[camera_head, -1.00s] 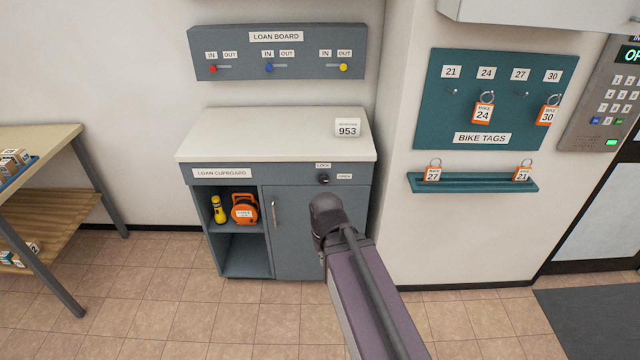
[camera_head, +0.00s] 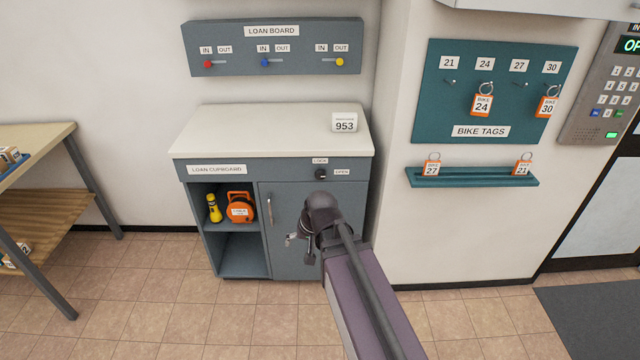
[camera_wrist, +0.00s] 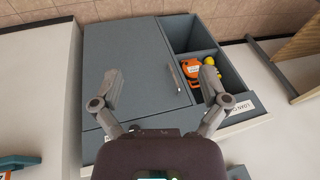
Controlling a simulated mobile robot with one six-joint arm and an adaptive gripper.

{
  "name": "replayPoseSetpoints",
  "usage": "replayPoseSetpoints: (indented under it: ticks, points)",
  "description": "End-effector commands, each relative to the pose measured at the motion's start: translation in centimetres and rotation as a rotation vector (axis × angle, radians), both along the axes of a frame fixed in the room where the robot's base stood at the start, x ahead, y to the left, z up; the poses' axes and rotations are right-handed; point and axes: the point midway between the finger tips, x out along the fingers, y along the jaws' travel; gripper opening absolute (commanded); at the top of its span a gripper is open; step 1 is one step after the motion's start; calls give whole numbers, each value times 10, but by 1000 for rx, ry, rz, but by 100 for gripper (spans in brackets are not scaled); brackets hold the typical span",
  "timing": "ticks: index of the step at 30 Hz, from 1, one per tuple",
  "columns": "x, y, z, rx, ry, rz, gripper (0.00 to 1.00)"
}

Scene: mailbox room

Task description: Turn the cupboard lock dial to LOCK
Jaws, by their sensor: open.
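The lock dial (camera_head: 320,174) is a small dark knob on the upper front band of the grey loan cupboard (camera_head: 285,262). A LOCK label (camera_head: 320,160) sits above it and an OPEN label (camera_head: 342,172) to its right.
The door has a vertical handle (camera_head: 269,209). Open shelves on the left hold a yellow torch (camera_head: 214,208) and an orange reel (camera_head: 240,208). A 953 card (camera_head: 344,123) stands on the white top. A tag rail (camera_head: 472,177) is on the right wall.

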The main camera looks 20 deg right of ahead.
Motion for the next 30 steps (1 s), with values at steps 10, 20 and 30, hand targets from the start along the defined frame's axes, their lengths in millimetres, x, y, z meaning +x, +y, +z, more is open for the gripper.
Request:
replayPoseSetpoints:
  ticks: [10, 20, 30]
  points:
    - [100, 36, -21, 426, -298, -344, 95]
    - [175, 29, -14, 882, -495, -732, 95]
    - [227, -20, -22, 1367, -620, -1179, 95]
